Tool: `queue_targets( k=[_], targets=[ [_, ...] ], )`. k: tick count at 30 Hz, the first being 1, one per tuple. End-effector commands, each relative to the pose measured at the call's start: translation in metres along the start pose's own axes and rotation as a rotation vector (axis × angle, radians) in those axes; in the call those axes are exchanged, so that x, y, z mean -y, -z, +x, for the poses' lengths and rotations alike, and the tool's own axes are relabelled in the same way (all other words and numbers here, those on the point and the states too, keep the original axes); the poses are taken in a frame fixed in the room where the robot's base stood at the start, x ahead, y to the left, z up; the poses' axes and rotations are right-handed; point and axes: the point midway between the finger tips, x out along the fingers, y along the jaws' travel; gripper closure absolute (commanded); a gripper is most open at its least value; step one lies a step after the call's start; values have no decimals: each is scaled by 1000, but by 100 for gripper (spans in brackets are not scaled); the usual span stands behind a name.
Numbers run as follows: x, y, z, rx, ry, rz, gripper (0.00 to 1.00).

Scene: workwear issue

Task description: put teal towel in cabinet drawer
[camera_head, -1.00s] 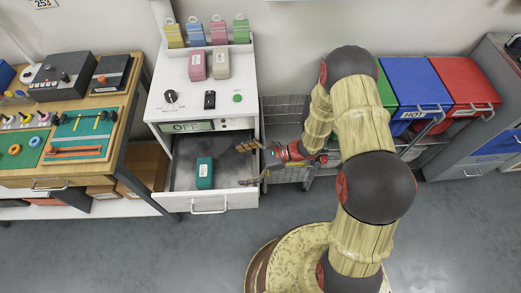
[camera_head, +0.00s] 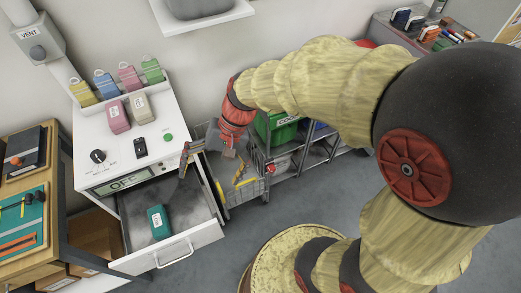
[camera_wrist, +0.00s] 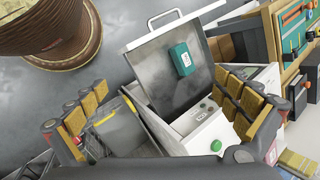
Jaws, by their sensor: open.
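The teal towel (camera_head: 158,222), a small folded block with a white label, lies on the floor of the open cabinet drawer (camera_head: 200,238). The towel also shows in the wrist view (camera_wrist: 182,59), inside the drawer (camera_wrist: 150,75). The drawer is pulled out from the white cabinet (camera_head: 130,165) marked OFF. My gripper (camera_head: 212,168) is at the cabinet's right side, apart from the towel. In the wrist view my gripper (camera_wrist: 160,85) has its segmented fingers spread wide, with nothing held between them.
Pink and beige labelled blocks (camera_head: 117,116) lie on the cabinet top, with several coloured ones in a rack behind. A wire cart (camera_head: 245,190) stands right of the cabinet, near a green bin (camera_head: 280,130). A wooden workbench (camera_head: 50,240) is at left. The floor in front is clear.

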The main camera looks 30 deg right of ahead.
Motion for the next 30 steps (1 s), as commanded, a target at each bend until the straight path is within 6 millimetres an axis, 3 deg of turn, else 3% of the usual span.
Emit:
queue_targets(
  k=[1,9,15,19,30],
  targets=[
    [-4,-8,-20,-66,-32,-73,0],
    [-44,-40,-107,-402,-235,-396,0],
    [-64,-52,-149,-579,-345,-528,0],
    [-70,-56,-160,-625,-375,-560,0],
    [-71,-56,-162,-630,-381,-564,0]
  ],
)
